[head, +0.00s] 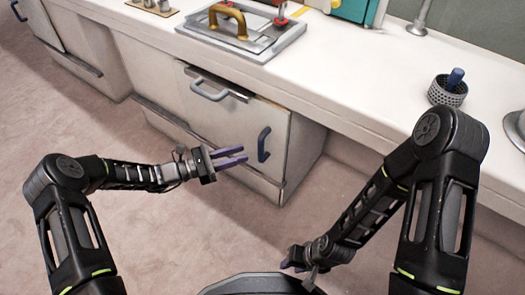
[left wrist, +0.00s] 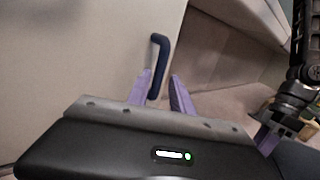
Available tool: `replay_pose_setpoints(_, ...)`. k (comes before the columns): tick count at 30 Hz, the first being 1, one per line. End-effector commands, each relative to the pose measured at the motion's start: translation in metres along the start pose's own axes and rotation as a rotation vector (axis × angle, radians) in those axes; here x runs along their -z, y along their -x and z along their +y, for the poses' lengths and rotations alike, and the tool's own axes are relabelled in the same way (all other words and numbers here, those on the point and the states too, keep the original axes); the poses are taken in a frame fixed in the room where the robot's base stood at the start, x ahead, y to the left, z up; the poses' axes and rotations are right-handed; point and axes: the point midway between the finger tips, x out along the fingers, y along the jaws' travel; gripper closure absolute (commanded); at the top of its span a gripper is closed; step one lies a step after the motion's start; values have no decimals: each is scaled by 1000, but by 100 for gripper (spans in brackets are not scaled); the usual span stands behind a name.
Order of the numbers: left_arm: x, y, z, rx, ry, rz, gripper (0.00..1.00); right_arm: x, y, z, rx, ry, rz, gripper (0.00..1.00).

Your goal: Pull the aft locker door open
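The pale locker door (head: 232,133) under the counter is closed, with a dark blue upright bar handle (head: 263,144) near its right edge. The handle also shows in the left wrist view (left wrist: 159,62), its lower end near the left fingertip. My left gripper (head: 245,155) is open and empty, its purple fingers pointing at the handle from the left, just short of it. In the left wrist view the fingers (left wrist: 162,78) are spread apart. My right gripper (head: 288,264) hangs low near my base, away from the door; its finger gap is not clear.
A drawer with a grey bar handle (head: 210,91) sits above the door. The countertop (head: 340,75) overhangs and holds a tray with a brass handle (head: 228,22) and a mesh cup (head: 448,90). The carpeted floor (head: 150,225) in front is clear.

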Motion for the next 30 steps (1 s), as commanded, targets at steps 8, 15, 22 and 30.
replay_pose_setpoints(8,2,-12,-1,3,-1,2,73,0,-4,1,0,0,1,67)
replay_pose_setpoints(15,3,-48,-2,5,-1,2,73,1,-14,4,0,-1,6,67)
replay_pose_setpoints(22,2,-74,-1,2,-2,4,73,2,-21,6,0,-1,10,67)
replay_pose_setpoints(30,1,-79,-1,2,-1,3,73,2,-20,6,0,-1,11,67)
